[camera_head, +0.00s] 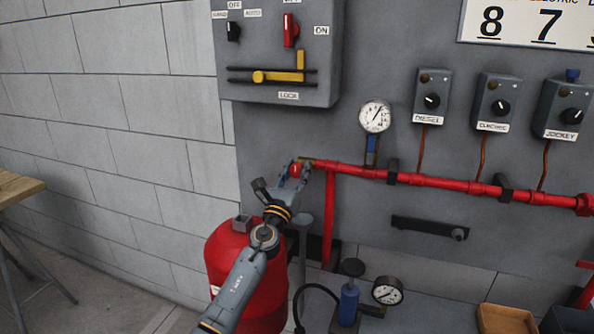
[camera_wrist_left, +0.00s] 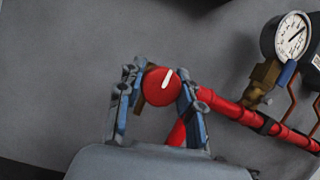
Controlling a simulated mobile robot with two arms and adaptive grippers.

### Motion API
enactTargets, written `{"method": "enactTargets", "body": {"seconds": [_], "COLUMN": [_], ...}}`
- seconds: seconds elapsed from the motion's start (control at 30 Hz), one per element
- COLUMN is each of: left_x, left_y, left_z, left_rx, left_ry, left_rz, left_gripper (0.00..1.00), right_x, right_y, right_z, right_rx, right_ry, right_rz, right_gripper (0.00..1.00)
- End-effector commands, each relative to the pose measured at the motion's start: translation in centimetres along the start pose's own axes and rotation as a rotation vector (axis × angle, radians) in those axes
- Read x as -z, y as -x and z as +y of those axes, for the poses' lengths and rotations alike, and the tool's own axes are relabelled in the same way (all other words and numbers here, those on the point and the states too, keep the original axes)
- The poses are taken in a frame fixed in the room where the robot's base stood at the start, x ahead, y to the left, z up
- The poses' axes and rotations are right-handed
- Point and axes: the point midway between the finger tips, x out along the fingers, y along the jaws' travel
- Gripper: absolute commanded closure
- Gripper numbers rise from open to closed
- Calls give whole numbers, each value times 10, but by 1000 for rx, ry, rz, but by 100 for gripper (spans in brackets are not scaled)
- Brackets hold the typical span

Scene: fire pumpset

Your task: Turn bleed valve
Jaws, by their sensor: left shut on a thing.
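The bleed valve's round red knob (camera_head: 295,170) is at the left end of the red pipe, against the grey panel. In the left wrist view the red knob (camera_wrist_left: 161,86) has a white line on its face, tilted slightly right of upright. My left gripper (camera_head: 297,171) is shut on the knob, with one finger on each side. Its blue-grey fingers also show in the left wrist view (camera_wrist_left: 159,98). A brass part shows behind the knob. My right gripper is in neither view.
A red pipe (camera_head: 430,182) runs right along the panel. A pressure gauge (camera_head: 375,116) stands above it, and a switch box (camera_head: 278,50) hangs higher. A red tank (camera_head: 240,275) stands below my left arm. A wooden table (camera_head: 18,187) is at the far left.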

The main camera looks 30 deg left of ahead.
Motion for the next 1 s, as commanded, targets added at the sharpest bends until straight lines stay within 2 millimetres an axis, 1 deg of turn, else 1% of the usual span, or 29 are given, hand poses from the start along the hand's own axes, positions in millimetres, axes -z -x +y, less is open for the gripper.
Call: {"method": "enactTargets", "body": {"seconds": [0.17,0.37,1.0], "left_x": [0,0,0], "left_y": [0,0,0], "left_z": [0,-1,0], "left_rx": [-15,-59,-279], "left_ry": [40,148,699], "left_rz": [-3,-11,-54], "left_gripper": [96,96,96], "right_x": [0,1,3], "right_y": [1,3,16], "right_z": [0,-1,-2], "right_rx": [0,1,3], "right_ry": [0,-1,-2], "right_rz": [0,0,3], "right_gripper": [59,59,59]}}
